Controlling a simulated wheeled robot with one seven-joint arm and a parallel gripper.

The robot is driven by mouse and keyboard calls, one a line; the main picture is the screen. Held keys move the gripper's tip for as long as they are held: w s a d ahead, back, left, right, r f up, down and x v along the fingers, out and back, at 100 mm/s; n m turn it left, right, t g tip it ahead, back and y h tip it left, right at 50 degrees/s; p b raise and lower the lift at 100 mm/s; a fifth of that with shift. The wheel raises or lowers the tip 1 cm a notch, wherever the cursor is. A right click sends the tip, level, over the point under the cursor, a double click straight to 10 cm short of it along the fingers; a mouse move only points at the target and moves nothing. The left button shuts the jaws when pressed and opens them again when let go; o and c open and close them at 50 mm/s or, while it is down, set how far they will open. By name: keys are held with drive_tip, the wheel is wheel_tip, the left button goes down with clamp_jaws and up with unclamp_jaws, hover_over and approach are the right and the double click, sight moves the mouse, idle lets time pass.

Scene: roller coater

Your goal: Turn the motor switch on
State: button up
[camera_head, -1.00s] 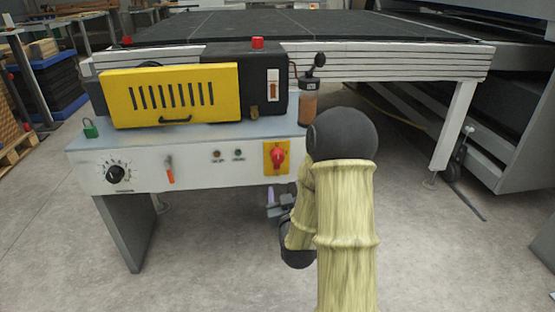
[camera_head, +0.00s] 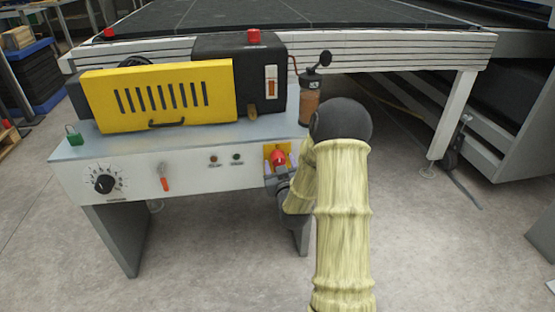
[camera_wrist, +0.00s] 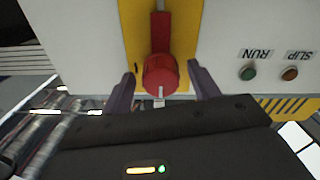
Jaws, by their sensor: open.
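A red rotary switch (camera_head: 279,158) on a yellow plate (camera_head: 267,152) sits at the right end of the white front panel; I read no motor label on it. In the wrist view, turned upside down, the red switch (camera_wrist: 161,74) shows a round knob with a pale mark and a red bar on the yellow plate (camera_wrist: 133,22). My gripper (camera_wrist: 160,72) is open, with one dark finger on each side of the knob. I cannot tell whether the fingers touch it. In the head view my gripper (camera_head: 278,178) partly covers the switch's lower part.
The panel also carries a black dial (camera_head: 104,184), an orange-tipped lever (camera_head: 165,184) and RUN (camera_wrist: 248,74) and SLIP (camera_wrist: 290,74) indicators. Above stand a yellow slotted cover (camera_head: 160,95), a black box (camera_head: 240,70) and a brown-and-black grinder (camera_head: 309,98). Open floor lies in front.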

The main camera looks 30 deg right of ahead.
drive_tip(key=c, duration=1)
drive_tip(key=shift+m, duration=0.3)
drive_tip(key=m, duration=0.8)
drive_tip(key=shift+m, duration=0.3)
drive_tip(key=m, duration=0.4)
drive_tip(key=shift+m, duration=0.3)
drive_tip(key=shift+a+m+p, duration=0.1)
drive_tip(key=shift+m+p, duration=0.55)
drive_tip(key=shift+m, duration=1.55)
